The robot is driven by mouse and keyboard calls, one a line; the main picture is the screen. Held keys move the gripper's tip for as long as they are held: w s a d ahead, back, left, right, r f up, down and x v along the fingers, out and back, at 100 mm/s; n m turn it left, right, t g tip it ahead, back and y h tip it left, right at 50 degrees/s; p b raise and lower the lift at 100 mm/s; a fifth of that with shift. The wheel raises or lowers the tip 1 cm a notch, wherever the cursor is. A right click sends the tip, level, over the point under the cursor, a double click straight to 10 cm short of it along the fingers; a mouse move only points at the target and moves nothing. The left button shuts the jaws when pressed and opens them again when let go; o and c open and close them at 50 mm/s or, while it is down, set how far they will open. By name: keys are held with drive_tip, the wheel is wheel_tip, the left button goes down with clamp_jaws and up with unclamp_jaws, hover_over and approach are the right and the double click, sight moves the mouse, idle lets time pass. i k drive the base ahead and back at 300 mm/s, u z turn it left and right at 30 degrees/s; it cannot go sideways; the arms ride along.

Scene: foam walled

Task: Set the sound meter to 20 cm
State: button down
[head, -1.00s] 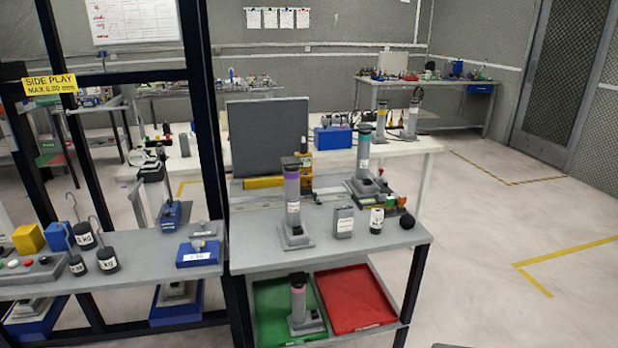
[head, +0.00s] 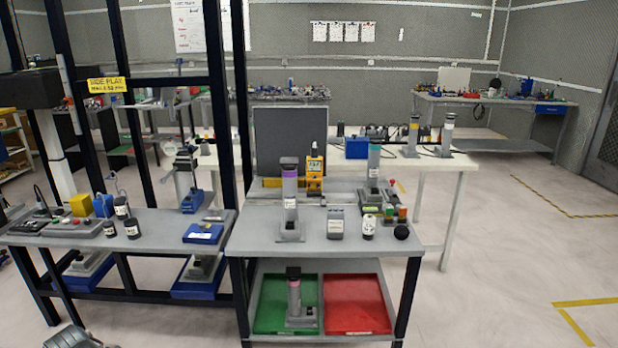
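A yellow handheld meter (head: 315,172), which looks like the sound meter, stands upright on the grey bench behind the front table. It is in front of the right edge of a dark grey foam panel (head: 290,137). A grey post with a purple band (head: 290,195) stands on the front table just left of it in the picture. A yellow bar (head: 271,183) lies low before the panel, partly hidden by this post. Distance marks are too small to read. My gripper's fingers do not show; a grey piece cut off at the bottom left may be part of my arm.
The front table (head: 262,236) also holds a grey box (head: 336,222), a white-labelled jar (head: 369,227) and a black ball (head: 401,232). Under it are green (head: 270,310) and red (head: 350,300) trays. A black-framed bench stands at left. Floor at right is clear.

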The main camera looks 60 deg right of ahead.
sight(314, 162)
drive_tip(key=z, duration=0.3)
drive_tip(key=i, duration=1)
drive_tip(key=z, duration=0.1)
